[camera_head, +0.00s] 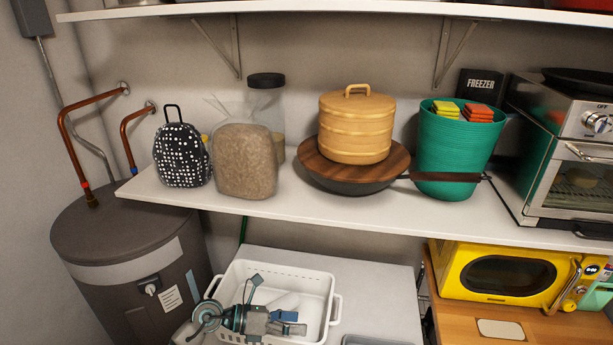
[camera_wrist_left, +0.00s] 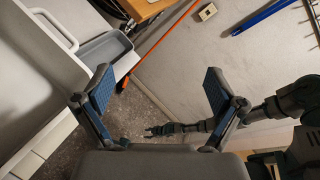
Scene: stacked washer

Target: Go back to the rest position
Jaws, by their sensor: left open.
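My left gripper (camera_head: 272,312) is at the bottom of the head view, in front of and over the white basket (camera_head: 331,296). In the left wrist view its two blue-padded fingers (camera_wrist_left: 158,92) are spread wide with nothing between them. A dark jointed arm, which looks like my right one, reaches in from the right side of the wrist view. Its far end (camera_wrist_left: 158,130) is small, and I cannot tell whether its jaws are open.
A white shelf (camera_head: 330,211) above holds a dotted backpack (camera_head: 181,156), a grain bag (camera_head: 245,162), a bamboo steamer (camera_head: 357,128) and a teal bin (camera_head: 456,150). A dark tank (camera_head: 130,265) stands left. A yellow microwave (camera_head: 450,270) is at right.

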